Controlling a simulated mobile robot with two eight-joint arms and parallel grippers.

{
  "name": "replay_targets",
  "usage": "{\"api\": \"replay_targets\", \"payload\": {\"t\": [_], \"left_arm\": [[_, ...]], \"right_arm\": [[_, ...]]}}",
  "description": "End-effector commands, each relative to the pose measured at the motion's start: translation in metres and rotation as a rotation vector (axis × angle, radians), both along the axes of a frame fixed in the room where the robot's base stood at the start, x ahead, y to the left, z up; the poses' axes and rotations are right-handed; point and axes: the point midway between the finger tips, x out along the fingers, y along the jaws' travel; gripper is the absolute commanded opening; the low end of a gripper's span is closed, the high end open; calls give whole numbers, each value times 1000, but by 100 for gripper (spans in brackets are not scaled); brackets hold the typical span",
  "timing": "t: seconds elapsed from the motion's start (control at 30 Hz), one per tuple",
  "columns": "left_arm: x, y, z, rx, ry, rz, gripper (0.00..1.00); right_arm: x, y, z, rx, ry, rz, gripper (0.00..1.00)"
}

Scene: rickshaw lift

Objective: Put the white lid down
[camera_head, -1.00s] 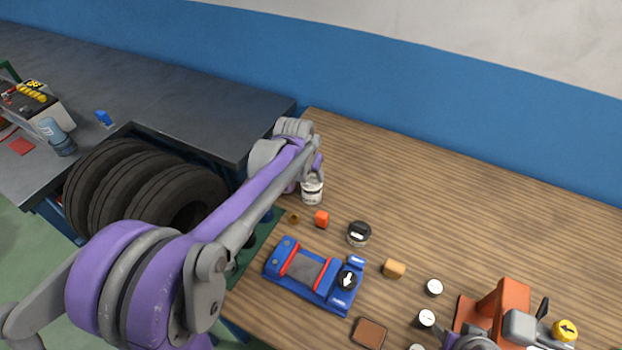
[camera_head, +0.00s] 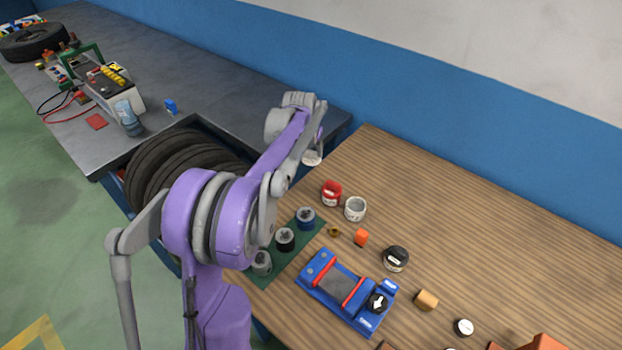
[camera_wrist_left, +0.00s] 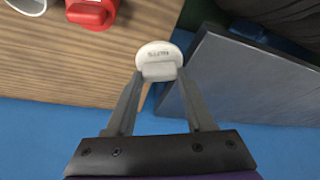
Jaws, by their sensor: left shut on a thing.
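The white lid (camera_head: 313,158) is in my left gripper (camera_head: 317,150), above the far left edge of the wooden table. In the left wrist view, the fingers (camera_wrist_left: 157,82) are shut on the knob of the lid (camera_wrist_left: 158,50), and lettering shows on its face. The white jar (camera_head: 355,209) stands open on the table, to the right of and nearer than the lid. Its rim also shows at the corner of the left wrist view (camera_wrist_left: 28,5). My right gripper is not in view.
A red jar (camera_head: 332,193) stands beside the white jar. A green mat (camera_head: 290,255) with several small jars, a blue fixture (camera_head: 345,290) and a black jar (camera_head: 396,258) are nearer. The wooden table (camera_head: 480,215) is clear at the back; a grey bench (camera_head: 215,105) adjoins on the left.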

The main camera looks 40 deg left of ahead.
Motion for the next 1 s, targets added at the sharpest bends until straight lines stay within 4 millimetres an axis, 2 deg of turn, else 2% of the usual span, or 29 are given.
{"api": "replay_targets", "payload": {"t": [0.07,0.3,0.53,0.7,1.0], "left_arm": [[0,6,-12,-1,0,9,1],[0,6,-55,-1,0,9,1],[0,6,-73,-1,0,9,1],[0,5,-97,0,0,9,1],[0,5,-102,0,0,9,1]], "right_arm": [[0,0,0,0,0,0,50],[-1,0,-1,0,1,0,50],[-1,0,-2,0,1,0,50],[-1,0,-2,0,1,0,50],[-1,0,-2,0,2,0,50]]}}
